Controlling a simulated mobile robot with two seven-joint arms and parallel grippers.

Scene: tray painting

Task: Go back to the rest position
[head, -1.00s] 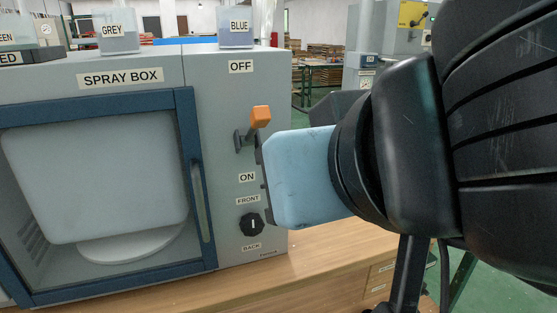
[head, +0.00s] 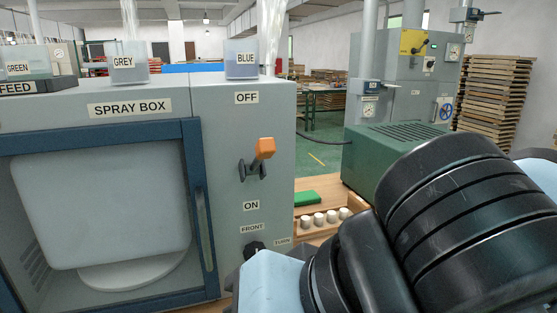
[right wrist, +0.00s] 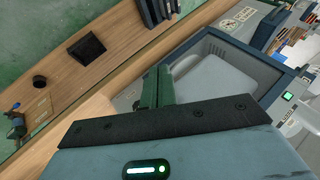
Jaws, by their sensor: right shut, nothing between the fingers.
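My right arm comes in from the right in the head view, with its light-blue gripper body (head: 272,284) low in front of the spray box. The fingers are out of sight there. In the right wrist view the dark green fingers of my right gripper (right wrist: 156,88) are shut and empty. The spray box (head: 240,180) has a closed window door with a pale panel on a round white stand behind it. Its orange-tipped lever (head: 264,148) points up towards OFF. My left gripper is not in view.
Clear containers labelled GREY (head: 128,66) and BLUE (head: 240,60) stand on the box. Right of it, a green block (head: 306,198) and several pale cylinders (head: 319,220) are on the wooden bench, near a green machine (head: 385,160).

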